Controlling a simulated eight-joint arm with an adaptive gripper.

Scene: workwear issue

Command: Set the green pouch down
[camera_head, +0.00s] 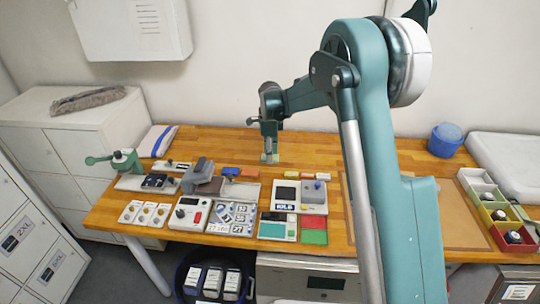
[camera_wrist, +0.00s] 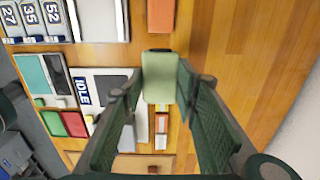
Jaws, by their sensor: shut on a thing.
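The green pouch (camera_wrist: 160,82) is a small pale green rectangle between my fingertips in the wrist view. My gripper (camera_wrist: 160,76) is shut on it, with one finger at each side. In the head view my gripper (camera_head: 269,150) points down over the rear middle of the wooden table (camera_head: 330,150). The pouch shows there as a small green patch (camera_head: 269,158) under the fingers. Whether the pouch touches the table or hangs just above it I cannot tell.
A device with a screen (camera_head: 286,194) and red and green pads (camera_head: 314,222) stand in front. A blue bin (camera_head: 445,140) and coloured trays (camera_head: 490,205) are at right. Bare wood surrounds the gripper at the back.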

